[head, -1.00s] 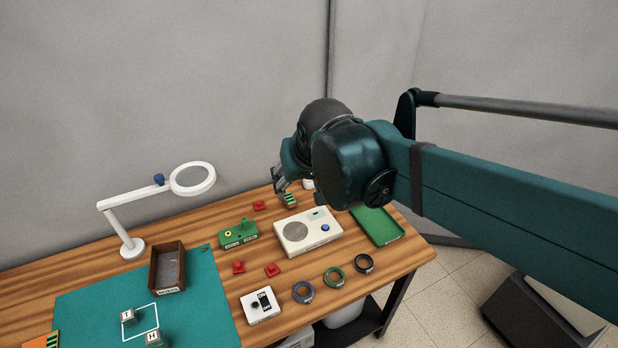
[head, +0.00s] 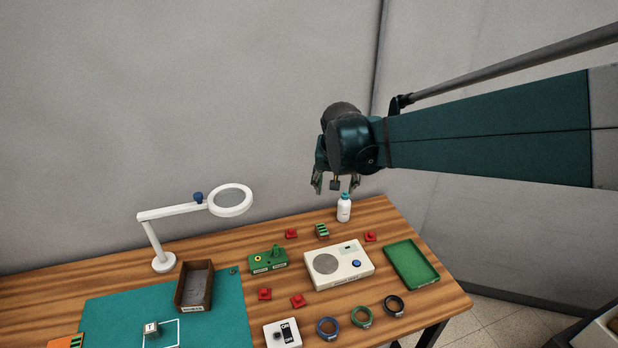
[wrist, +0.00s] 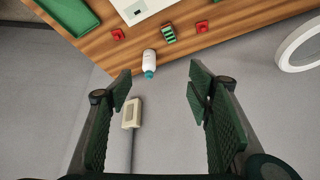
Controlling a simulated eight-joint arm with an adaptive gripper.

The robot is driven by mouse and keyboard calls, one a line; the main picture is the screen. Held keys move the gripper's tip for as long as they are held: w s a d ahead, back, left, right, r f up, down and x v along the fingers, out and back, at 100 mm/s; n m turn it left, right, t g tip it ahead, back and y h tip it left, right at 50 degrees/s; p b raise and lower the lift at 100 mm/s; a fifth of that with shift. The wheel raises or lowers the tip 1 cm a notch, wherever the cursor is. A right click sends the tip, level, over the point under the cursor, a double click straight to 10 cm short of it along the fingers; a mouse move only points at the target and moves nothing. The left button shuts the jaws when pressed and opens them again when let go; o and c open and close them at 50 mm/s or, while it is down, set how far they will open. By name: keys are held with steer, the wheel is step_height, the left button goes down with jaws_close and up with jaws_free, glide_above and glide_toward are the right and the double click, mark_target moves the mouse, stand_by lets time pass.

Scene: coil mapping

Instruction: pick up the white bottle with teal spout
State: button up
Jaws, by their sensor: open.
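The white bottle with teal spout (head: 344,209) stands upright at the back edge of the wooden table, near its right end. It also shows in the wrist view (wrist: 150,62), beyond the fingertips and left of the middle of the gap. My gripper (head: 336,184) is open and empty, pointing down just above and slightly left of the bottle in the head view. In the wrist view its two green-padded fingers (wrist: 158,80) are spread wide, and the bottle is apart from both.
A green-and-black striped block (head: 322,231) and red pieces (head: 370,237) lie near the bottle. A white device (head: 338,264) and green tray (head: 411,264) are in front. A magnifier lamp (head: 231,201) stands left. The grey wall (head: 250,90) is close behind the table.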

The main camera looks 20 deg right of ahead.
mark_target(345, 192)
steer(key=w+d+f+m, duration=0.1)
steer(key=w+d+f, duration=0.3)
steer(key=w+f, duration=0.2)
steer(key=w+d+f+m+g+h+b, duration=0.1)
steer(key=w+d+f+m, duration=0.1)
steer(key=w+d+f, duration=0.2)
steer(key=w+d+f+m+g, duration=0.1)
steer(key=w+d+f+m, duration=0.1)
steer(key=w+d+f, duration=0.3)
steer(key=shift+w+f+h, duration=0.1)
steer(key=shift+w+f, duration=0.7)
steer(key=shift+f, duration=0.2)
steer(key=shift+w+f+h, duration=0.1)
steer(key=shift+w+f, duration=0.65)
steer(key=shift+f, duration=0.3)
steer(key=shift+w+f+h, duration=0.1)
steer(key=shift+w+f, duration=0.7)
steer(key=shift+f, duration=0.2)
steer(key=shift+w+d+f+m, duration=0.2)
steer(key=shift+d+f+m, duration=0.1)
steer(key=shift+f, duration=0.1)
steer(key=shift+x, duration=1.25)
steer(key=shift+f, duration=0.1)
steer(key=shift+s+x, duration=0.15)
steer(key=shift+x, duration=1.1)
steer(key=shift+s+x, duration=0.1)
steer(key=shift+x, duration=1.15)
steer(key=shift+f, duration=0.1)
